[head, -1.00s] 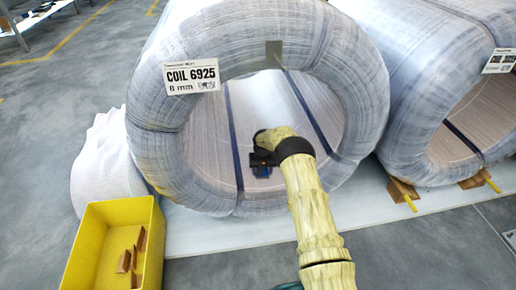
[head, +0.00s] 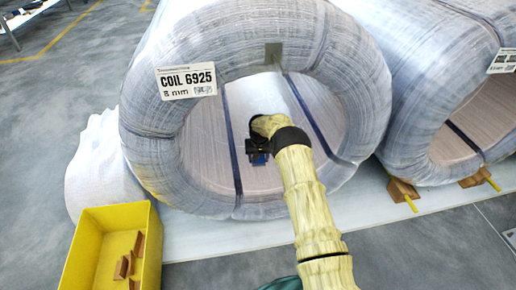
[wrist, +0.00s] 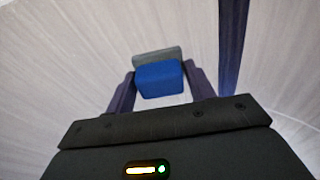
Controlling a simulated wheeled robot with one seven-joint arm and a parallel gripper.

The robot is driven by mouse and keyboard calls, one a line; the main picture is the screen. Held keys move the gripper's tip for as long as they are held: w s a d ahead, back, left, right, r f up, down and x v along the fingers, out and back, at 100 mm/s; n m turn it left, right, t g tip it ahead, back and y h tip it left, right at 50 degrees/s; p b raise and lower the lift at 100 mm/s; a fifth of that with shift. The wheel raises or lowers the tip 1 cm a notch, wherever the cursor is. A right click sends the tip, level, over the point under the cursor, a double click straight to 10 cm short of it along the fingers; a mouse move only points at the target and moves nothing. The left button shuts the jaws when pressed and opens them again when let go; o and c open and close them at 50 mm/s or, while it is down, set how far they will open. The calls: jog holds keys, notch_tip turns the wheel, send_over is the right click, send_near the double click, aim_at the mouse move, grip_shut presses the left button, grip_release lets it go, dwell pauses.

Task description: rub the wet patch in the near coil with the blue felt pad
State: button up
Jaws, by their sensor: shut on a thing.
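The near coil (head: 165,115) is wrapped in clear film and carries a label reading COIL 6925. My arm reaches into its open bore, and my gripper (head: 259,158) is inside, near the inner wall. In the wrist view my gripper (wrist: 160,90) is shut on the blue felt pad (wrist: 160,80), which has a grey back part. The pad also shows as a small blue spot in the head view (head: 260,159). Pale inner wall lies around the pad; I cannot tell whether the pad touches it. I cannot make out the wet patch.
Dark blue straps (head: 234,140) cross the bore, and one (wrist: 232,50) runs just right of the pad. A second wrapped coil (head: 420,80) stands at right on wooden chocks (head: 402,192). A yellow bin (head: 85,250) with several wooden wedges (head: 124,266) and a white bundle (head: 98,170) are at left.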

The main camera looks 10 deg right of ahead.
jog(key=shift+r+p, duration=1.25)
jog(key=shift+r, duration=0.9)
jog(key=shift+d+r, duration=0.1)
